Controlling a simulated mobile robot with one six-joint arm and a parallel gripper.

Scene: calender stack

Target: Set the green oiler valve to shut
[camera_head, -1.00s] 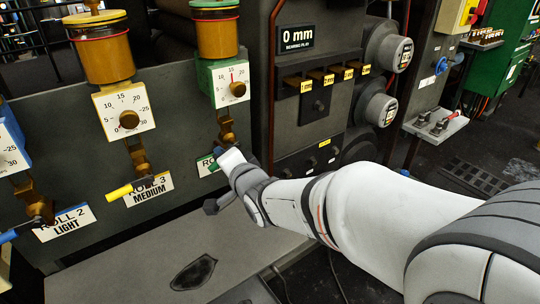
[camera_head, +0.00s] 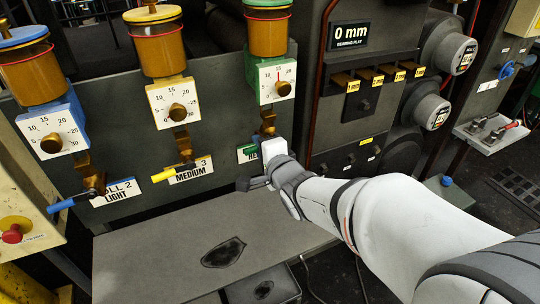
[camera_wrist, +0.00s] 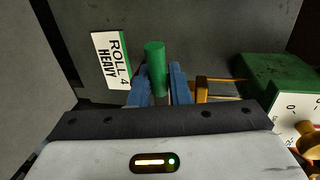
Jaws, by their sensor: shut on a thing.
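The green oiler hangs at the right end of the grey panel in the head view: an amber cup (camera_head: 268,38), a green body with a white dial (camera_head: 277,82) and a brass valve (camera_head: 267,124) below. The valve's green handle (camera_head: 254,144) points left, just above the ROLL 4 HEAVY label, which is partly hidden by my arm. My gripper (camera_wrist: 158,84) is shut on the green handle; in the wrist view the handle (camera_wrist: 155,62) stands between the two blue fingers, beside the label (camera_wrist: 112,60). My wrist hides part of the valve in the head view.
The yellow oiler's handle (camera_head: 165,175) and the blue oiler's handle (camera_head: 62,205) lie to the left. A grey ledge (camera_head: 150,245) with a dark patch is below. A bearing-play panel (camera_head: 350,100) with labelled brass blocks stands close on the right.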

